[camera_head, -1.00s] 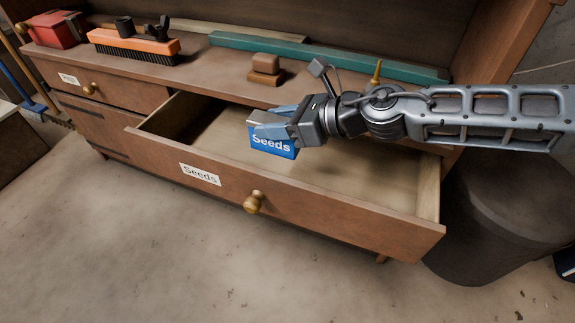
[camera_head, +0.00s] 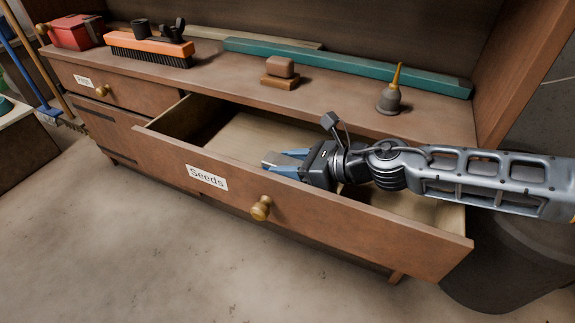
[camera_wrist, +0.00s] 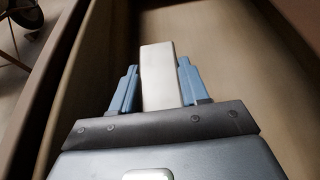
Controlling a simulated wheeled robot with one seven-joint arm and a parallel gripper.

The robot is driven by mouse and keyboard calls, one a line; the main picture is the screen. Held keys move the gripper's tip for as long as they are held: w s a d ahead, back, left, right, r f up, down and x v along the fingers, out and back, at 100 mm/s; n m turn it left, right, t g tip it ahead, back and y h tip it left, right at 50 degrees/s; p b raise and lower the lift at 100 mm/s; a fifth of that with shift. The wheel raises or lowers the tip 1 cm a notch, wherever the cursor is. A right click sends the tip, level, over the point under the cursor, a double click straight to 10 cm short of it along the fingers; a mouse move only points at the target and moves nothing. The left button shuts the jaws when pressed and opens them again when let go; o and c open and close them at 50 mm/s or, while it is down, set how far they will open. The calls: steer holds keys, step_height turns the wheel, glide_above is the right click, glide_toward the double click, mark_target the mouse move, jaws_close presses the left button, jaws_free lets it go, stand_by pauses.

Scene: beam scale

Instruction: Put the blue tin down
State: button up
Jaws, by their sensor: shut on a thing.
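The blue tin shows only its pale grey top (camera_head: 271,159) in the head view. The drawer front hides its blue sides. In the wrist view its pale top (camera_wrist: 160,76) stands between the two blue fingers. My gripper (camera_head: 288,157) is shut on it, one finger on each side. The gripper is low inside the open drawer labelled Seeds (camera_head: 330,222), close behind the front board. I cannot tell whether the tin touches the drawer floor (camera_head: 250,136).
On the bench top are a red box (camera_head: 76,33), an orange brush (camera_head: 150,44), a brown block (camera_head: 280,72), a long teal bar (camera_head: 345,64) and an oil can (camera_head: 389,99). The drawer floor left of the gripper is clear. A brass knob (camera_head: 261,208) sticks out in front.

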steer(key=shift+f, duration=0.1)
steer(key=shift+f, duration=0.1)
steer(key=o, duration=1.2)
steer(key=shift+c, duration=0.2)
steer(key=shift+r, duration=0.3)
steer(key=p+v, duration=0.3)
steer(key=v, duration=0.9)
steer(key=shift+f, duration=0.15)
